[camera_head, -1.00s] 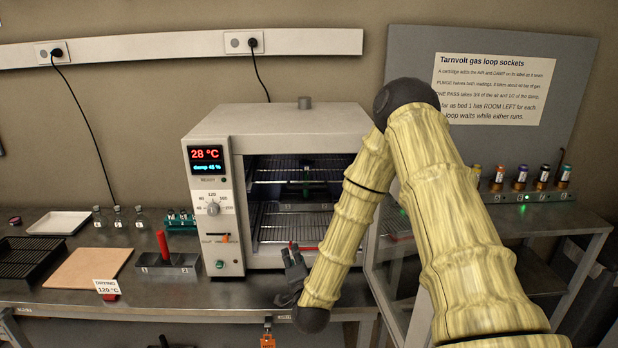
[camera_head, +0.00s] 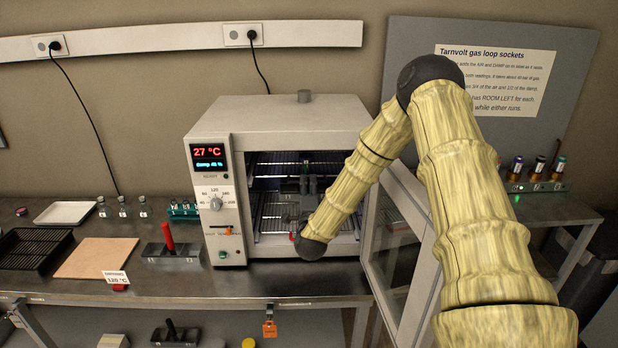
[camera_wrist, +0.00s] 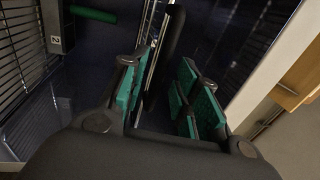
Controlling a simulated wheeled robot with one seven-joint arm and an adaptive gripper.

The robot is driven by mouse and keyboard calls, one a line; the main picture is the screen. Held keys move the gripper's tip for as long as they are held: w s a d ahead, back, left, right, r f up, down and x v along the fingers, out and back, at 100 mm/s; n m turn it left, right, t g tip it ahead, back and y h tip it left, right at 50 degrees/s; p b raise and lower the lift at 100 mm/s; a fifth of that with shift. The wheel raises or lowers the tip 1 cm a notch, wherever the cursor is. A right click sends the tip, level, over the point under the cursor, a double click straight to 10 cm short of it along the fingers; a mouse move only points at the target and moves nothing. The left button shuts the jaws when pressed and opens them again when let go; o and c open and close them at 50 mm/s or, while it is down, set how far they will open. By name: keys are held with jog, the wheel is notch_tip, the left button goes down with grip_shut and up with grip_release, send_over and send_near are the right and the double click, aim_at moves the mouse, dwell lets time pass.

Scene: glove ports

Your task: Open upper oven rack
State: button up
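The oven (camera_head: 290,112) stands on the bench with its glass door (camera_head: 388,250) swung open to the right. The upper rack (camera_head: 272,166) is a wire shelf inside the chamber, and a dark block with a green piece stands near its middle. The lower rack (camera_head: 268,222) is below it. My gripper (camera_wrist: 160,88) is open, its green-padded fingers apart in the wrist view. A dark bar (camera_wrist: 174,40) and a shiny rail run between or beyond the fingers; contact cannot be told. In the head view my gripper is at the oven opening, partly hidden by my arm.
A grey block marked 2 (camera_wrist: 55,28) with a green rod is beside the fingers. A holder with a red handle (camera_head: 170,250), a board (camera_head: 95,258) and a black tray (camera_head: 35,248) are on the bench to the left. The open door limits room at right.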

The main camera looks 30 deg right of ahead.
jog(key=shift+p+x, duration=0.3)
jog(key=shift+x, duration=0.85)
jog(key=shift+f, duration=0.1)
jog(key=shift+c, duration=0.3)
grip_shut()
